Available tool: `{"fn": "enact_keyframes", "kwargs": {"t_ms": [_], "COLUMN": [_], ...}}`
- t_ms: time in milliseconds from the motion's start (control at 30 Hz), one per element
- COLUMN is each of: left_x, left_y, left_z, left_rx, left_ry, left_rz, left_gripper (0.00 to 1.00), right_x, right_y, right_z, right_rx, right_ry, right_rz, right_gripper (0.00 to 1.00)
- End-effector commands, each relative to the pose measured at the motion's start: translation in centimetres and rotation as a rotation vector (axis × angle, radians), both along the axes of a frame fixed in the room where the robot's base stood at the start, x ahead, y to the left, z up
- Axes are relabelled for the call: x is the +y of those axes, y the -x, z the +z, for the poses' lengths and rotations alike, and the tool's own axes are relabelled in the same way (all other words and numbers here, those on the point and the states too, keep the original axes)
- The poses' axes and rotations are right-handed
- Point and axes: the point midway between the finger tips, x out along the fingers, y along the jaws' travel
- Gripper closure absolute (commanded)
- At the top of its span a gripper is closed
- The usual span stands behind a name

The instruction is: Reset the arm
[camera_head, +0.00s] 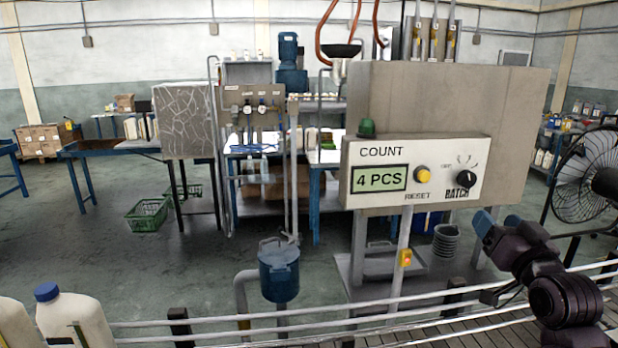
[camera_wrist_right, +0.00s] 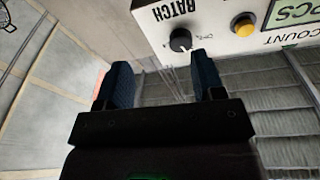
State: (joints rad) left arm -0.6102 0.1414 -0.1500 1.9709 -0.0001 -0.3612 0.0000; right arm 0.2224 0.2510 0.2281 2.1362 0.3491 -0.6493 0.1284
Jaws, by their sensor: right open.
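My right gripper (camera_head: 497,226) is at the lower right in the head view, below and to the right of the control panel (camera_head: 330,172). Its two blue fingers are apart and empty, as the right wrist view also shows (camera_wrist_right: 163,85). The panel has a "4 PCS" display (camera_head: 379,179), a yellow RESET button (camera_head: 422,175) and a black BATCH knob (camera_head: 466,179). In the upside-down wrist view, the knob (camera_wrist_right: 181,40) is just beyond the fingers and the yellow button (camera_wrist_right: 243,27) lies farther right. No contact shows. My left gripper is not in view.
White bottles, one with a blue cap (camera_head: 75,317), stand at the lower left by the conveyor rails (camera_head: 225,321). A fan (camera_head: 592,175) stands at the right, near my right arm. Floor at the left is mostly open.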

Motion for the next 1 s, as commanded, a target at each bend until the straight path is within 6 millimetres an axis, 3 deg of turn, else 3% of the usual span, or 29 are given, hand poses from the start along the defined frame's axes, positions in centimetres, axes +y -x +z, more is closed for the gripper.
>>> {"fn": "enact_keyframes", "kwargs": {"t_ms": [33,167,367,567,700,833,1000], "left_x": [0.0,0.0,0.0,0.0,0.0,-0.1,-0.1], "left_y": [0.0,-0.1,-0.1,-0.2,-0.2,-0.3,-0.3], "left_z": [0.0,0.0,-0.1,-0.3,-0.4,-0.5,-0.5], "left_rx": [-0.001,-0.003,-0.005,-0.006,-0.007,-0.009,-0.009], "left_ry": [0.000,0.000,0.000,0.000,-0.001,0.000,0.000], "left_rz": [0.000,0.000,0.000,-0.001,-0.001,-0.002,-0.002], "left_gripper": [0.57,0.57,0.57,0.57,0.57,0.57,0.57], "right_x": [0.2,1.0,2.6,4.7,6.0,7.0,6.9], "right_y": [0.1,0.8,4.4,10.5,16.0,21.1,25.1], "right_z": [-2.1,-7.5,-18.4,-28.9,-35.2,-39.5,-42.0], "right_rx": [0.021,0.071,0.201,0.365,0.497,0.610,0.691], "right_ry": [0.030,0.113,0.241,0.313,0.318,0.298,0.279], "right_rz": [-0.013,-0.041,-0.053,-0.030,-0.006,0.011,0.007], "right_gripper": [0.38,0.38,0.38,0.38,0.38,0.38,0.38]}}
